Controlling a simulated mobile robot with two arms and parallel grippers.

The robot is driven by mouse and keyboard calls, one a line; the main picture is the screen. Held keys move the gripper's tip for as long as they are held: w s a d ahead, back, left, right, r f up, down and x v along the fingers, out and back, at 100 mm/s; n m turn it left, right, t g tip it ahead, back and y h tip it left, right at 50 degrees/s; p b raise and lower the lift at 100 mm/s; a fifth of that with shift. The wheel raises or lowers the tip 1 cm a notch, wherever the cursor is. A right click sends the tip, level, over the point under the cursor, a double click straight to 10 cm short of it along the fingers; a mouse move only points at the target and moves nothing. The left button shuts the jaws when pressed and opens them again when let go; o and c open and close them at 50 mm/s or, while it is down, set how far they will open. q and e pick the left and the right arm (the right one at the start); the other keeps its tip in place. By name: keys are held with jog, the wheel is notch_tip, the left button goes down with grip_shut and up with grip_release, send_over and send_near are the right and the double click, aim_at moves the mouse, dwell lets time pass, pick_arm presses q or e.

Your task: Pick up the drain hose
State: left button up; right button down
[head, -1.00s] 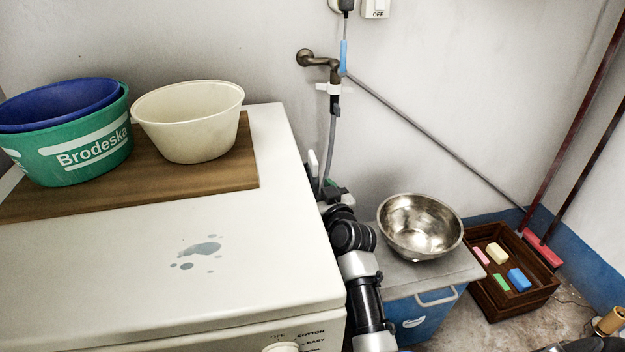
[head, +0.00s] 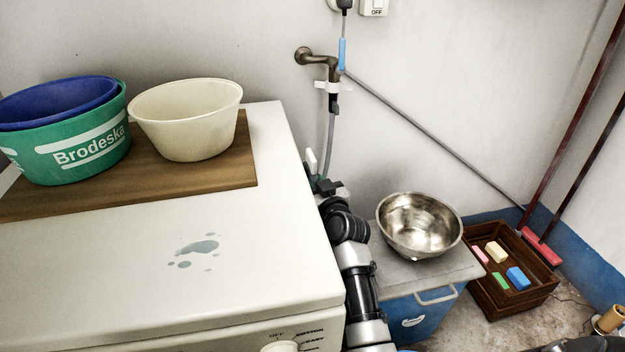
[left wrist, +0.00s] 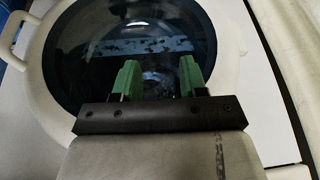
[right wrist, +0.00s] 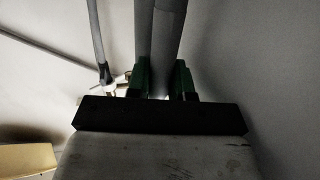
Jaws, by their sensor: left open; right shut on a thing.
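My right gripper (head: 322,184) is behind the washing machine's right edge in the head view. In the right wrist view its green fingers (right wrist: 164,80) are shut on a thick grey hose, the drain hose (right wrist: 168,35), which runs up out of the picture. A second grey length lies right beside it. The held hose is hidden or too small to tell in the head view. My left gripper (left wrist: 153,78) is open and empty, in front of the washer's round door (left wrist: 145,45); it is outside the head view.
A tap (head: 330,75) on the wall has a thin grey hose (head: 329,145) hanging down close to my right gripper. The washing machine (head: 130,270) carries tubs on a board. A metal bowl (head: 420,240) stands right of my right arm.

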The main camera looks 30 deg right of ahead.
aim_at(315, 163)
jog(key=r+p, duration=0.1)
jog(key=r, duration=0.3)
jog(key=r+p, duration=0.1)
jog(key=r, duration=0.1)
jog(key=shift+s+r+p, duration=0.25)
jog(key=shift+r+p, duration=0.05)
jog(key=shift+p, duration=0.05)
jog(key=r, duration=0.2)
jog(key=r+p, duration=0.1)
jog(key=r, duration=0.3)
jog(key=shift+s+a+p, duration=0.1)
jog(key=shift+s+p, duration=0.15)
jog(key=shift+p, duration=0.15)
jog(key=s+p, duration=0.1)
jog(key=s, duration=1.3)
pick_arm(q)
jog(key=shift+s+f+g+p, duration=1.2)
jog(key=shift+s+f+p, duration=0.5)
jog(key=shift+f, duration=8.2)
jog(key=s+a+f+p, duration=0.1)
jog(key=s+f+p, duration=0.1)
jog(key=s+p, duration=0.2)
jog(key=s+a+f+g+p, duration=0.1)
jog(key=s+p, duration=0.4)
jog(key=s, duration=0.6)
jog(key=shift+a+f, duration=0.6)
jog(key=shift+f, duration=0.15)
pick_arm(e)
notch_tip(315, 163, up, 11)
jog(key=shift+a, duration=0.45)
